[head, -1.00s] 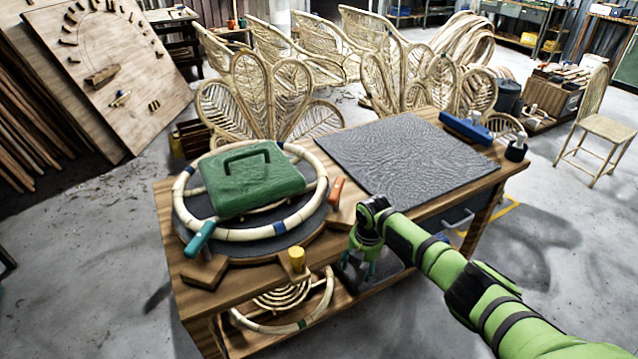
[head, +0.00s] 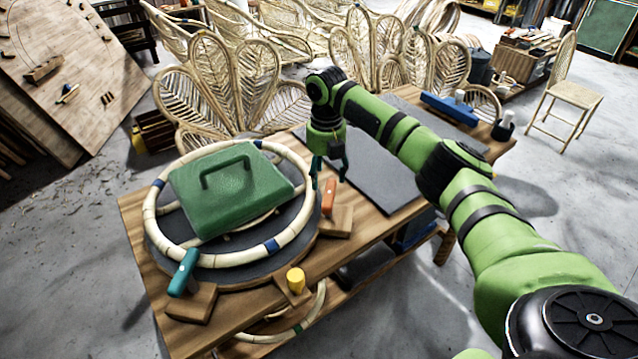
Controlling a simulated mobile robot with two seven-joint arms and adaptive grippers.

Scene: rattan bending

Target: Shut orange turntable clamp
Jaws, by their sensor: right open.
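The orange clamp (head: 329,197) stands upright on a wooden block (head: 340,222) at the right edge of the dark round turntable (head: 222,276). My right gripper (head: 329,181) points down with its teal fingers apart, just above and around the top of the orange clamp; whether it touches is not clear. A pale rattan ring (head: 155,238) with blue bands lies on the turntable, with a green handled block (head: 232,190) within it. My left gripper is not in view.
A dark mat (head: 382,190) covers the right of the wooden table, partly behind my arm. A blue tool (head: 450,108) lies at the back right.

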